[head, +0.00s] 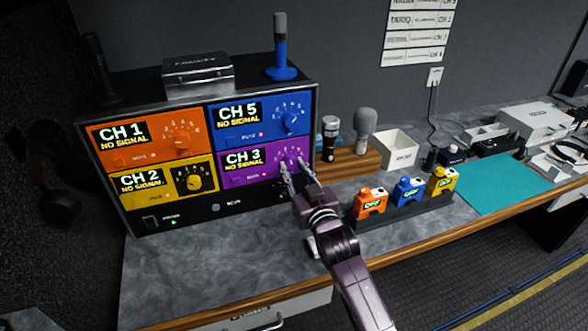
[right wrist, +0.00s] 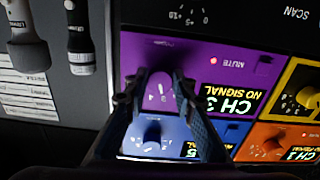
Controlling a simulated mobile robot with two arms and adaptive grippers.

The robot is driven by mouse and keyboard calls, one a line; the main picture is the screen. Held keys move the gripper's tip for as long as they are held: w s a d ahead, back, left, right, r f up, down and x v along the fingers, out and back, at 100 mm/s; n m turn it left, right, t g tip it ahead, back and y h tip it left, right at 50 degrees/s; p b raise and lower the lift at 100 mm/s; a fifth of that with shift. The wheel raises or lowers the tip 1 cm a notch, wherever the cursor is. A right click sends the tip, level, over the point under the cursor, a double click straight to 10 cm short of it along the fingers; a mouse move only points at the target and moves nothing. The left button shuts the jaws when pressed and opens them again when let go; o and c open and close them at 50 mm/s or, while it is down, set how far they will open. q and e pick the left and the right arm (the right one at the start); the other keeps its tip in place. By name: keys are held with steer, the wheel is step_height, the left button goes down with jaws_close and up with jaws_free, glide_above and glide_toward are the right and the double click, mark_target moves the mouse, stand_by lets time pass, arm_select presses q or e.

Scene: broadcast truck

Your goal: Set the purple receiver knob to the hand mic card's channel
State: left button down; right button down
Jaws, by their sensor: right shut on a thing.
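The purple receiver panel (head: 233,178) is at the lower right of the receiver rack, and its display reads CH 3, NO SIGNAL. My right gripper (head: 293,168) is at this panel's knob and partly hides it in the head view. In the right wrist view, which is upside down, the purple knob (right wrist: 158,88) sits between the two fingers, which are shut on it. Paper cards (head: 416,32) with names and channels hang on the wall at the top. Their small text is hard to read, and I cannot tell which is for the hand mic. My left gripper is not in view.
The orange panel (head: 122,149) reads CH 1, the yellow (head: 159,195) CH 2 and the blue (head: 265,135) CH 5. Two microphones (head: 364,132) stand right of the rack. A rack of coloured packs (head: 405,214) is right of my arm. A teal mat (head: 500,183) lies clear.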

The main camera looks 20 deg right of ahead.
steer(key=shift+m, duration=0.3)
steer(key=m+p, duration=0.1)
steer(key=m, duration=0.1)
steer(key=shift+r+m+p, duration=0.1)
steer(key=shift+m+p, duration=0.7)
steer(key=shift+m, duration=0.7)
steer(key=c, duration=1.6)
jaws_free()
